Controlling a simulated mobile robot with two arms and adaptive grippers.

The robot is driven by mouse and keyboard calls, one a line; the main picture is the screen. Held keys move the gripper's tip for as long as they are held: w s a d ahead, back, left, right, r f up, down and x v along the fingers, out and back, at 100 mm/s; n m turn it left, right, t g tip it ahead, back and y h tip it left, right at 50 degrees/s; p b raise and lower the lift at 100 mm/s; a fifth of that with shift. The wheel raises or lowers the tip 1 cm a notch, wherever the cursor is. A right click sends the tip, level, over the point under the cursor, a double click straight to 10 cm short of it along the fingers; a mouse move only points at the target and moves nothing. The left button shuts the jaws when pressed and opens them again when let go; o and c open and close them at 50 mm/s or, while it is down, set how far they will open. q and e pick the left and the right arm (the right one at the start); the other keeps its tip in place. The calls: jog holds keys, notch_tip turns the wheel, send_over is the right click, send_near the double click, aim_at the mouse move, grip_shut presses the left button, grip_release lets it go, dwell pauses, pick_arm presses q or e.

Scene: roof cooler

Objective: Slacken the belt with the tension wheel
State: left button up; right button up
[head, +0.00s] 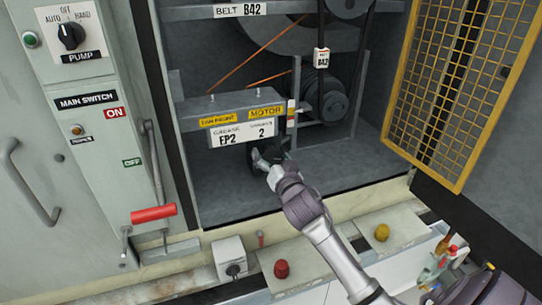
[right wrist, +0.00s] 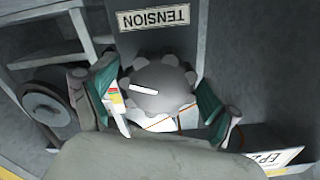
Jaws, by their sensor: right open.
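The tension wheel (right wrist: 165,88) is a dark grey lobed knob with a white mark, below an upside-down TENSION label (right wrist: 155,18) in the right wrist view. My right gripper (head: 268,158) is open at the knob under the bracket in the head view, where it mostly hides the wheel. In the right wrist view its green-padded fingers stand on either side of the wheel; I cannot tell whether they touch it. The dark belt (head: 366,40) runs to a lower pulley (head: 326,97) in the cabinet. My left gripper is not in view.
A yellow mesh door (head: 456,75) stands open at the right. The main switch's red handle (head: 153,213) is at the left. A red knob (head: 281,268) and a yellow knob (head: 382,232) are on the front ledge. The cabinet floor is bare beside my gripper.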

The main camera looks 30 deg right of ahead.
jog(key=c, duration=1.1)
jog(key=shift+n, duration=0.3)
jog(key=n+p, duration=0.2)
jog(key=n, duration=0.1)
jog(key=shift+n, duration=0.3)
jog(key=n+p, duration=0.1)
jog(key=n, duration=0.4)
jog(key=shift+d+p, duration=0.1)
jog(key=shift+p, duration=0.3)
jog(key=n+p, duration=0.1)
jog(key=n, duration=0.4)
jog(key=shift+n, duration=0.4)
jog(key=n+p, duration=0.1)
jog(key=n, duration=0.4)
jog(key=shift+s+d+p, duration=0.1)
jog(key=shift+p, duration=0.2)
jog(key=shift+n, duration=0.4)
